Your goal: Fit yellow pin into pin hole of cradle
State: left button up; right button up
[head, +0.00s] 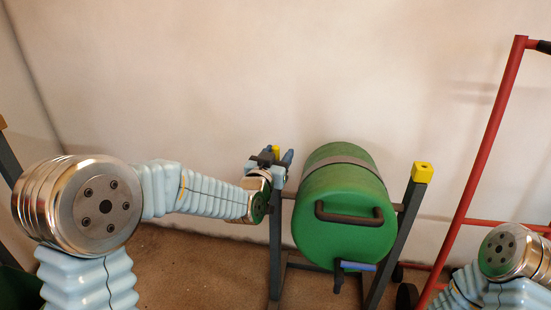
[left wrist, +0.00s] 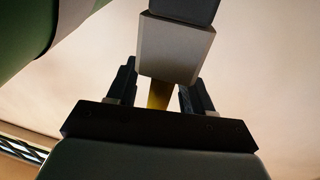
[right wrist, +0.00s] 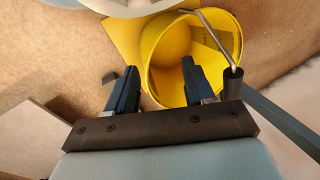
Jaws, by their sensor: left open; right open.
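The cradle (head: 391,245) is a dark frame holding a green drum (head: 345,222). Its right post has a yellow top (head: 423,172) with a small dark hole. My left gripper (head: 279,158) is at the top of the left post, where a small yellow piece (head: 276,150) shows. In the left wrist view the gripper is open around a yellow piece (left wrist: 158,95), under a pale block (left wrist: 175,48). I cannot tell whether this is the yellow pin or part of the cradle. My right gripper (right wrist: 160,70) is open and empty, outside the head view.
In the right wrist view a yellow bucket (right wrist: 160,75) with a bent metal handle (right wrist: 212,38) lies beyond the fingers. A dark grip (right wrist: 232,85) is close by the right finger. A red trolley frame (head: 490,140) stands right of the cradle. A wall is behind.

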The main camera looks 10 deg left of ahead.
pick_arm(q)
jog(key=shift+w, duration=0.1)
jog(key=shift+c, duration=0.5)
grip_shut()
notch_tip(320, 180, up, 4)
jog(key=shift+f+p, duration=0.1)
jog(key=shift+p, duration=0.25)
jog(key=s+d+r+p, duration=0.2)
jog(key=s+r, duration=0.7)
jog(key=s, duration=0.5)
jog(key=shift+p, duration=0.5)
